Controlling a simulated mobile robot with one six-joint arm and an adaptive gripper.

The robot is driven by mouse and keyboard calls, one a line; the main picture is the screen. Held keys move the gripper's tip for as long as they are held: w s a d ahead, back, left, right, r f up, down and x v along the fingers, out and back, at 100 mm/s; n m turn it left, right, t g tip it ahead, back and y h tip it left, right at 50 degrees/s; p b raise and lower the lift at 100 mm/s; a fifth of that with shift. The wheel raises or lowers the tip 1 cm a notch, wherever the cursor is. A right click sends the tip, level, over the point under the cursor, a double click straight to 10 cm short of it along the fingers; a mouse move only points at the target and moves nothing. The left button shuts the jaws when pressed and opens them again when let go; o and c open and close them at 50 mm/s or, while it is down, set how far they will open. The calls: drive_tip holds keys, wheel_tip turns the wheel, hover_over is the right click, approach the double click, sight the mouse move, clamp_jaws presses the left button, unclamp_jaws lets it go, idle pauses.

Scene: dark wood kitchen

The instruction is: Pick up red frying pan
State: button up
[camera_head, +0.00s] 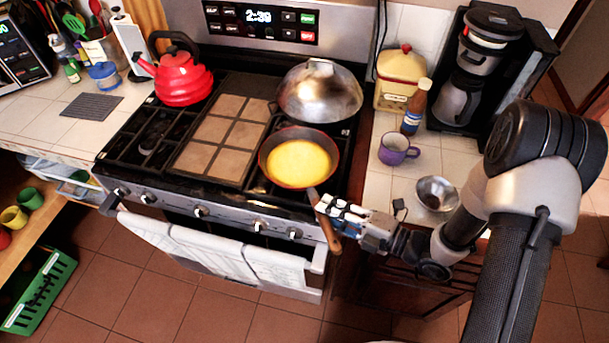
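The red frying pan (264,168) sits on the front right of the stove, with a yellow filling covering its bottom. Its handle runs toward the front edge of the stove and ends in a brown wooden grip (331,237) hanging out past the edge. My gripper (326,207) reaches in from the right at the handle, just in front of the stove. The fingertips overlap the handle in the picture and hide part of it. I cannot tell whether the fingers are closed on it or only beside it.
A metal dome lid (319,92) stands behind the pan, and a red kettle (182,80) at the back left. A purple mug (395,150), a metal bowl (437,193), a bottle (415,108) and a coffee maker (478,70) crowd the right counter. White towels (215,252) hang on the oven door.

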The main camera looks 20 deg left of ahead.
drive_tip(key=shift+w+a+f, duration=0.1)
drive_tip(key=shift+a, duration=0.5)
drive_tip(key=shift+w+a+f, duration=0.1)
drive_tip(key=shift+a, duration=0.5)
drive_tip(key=shift+c, duration=0.5)
clamp_jaws()
drive_tip(key=shift+r, duration=0.1)
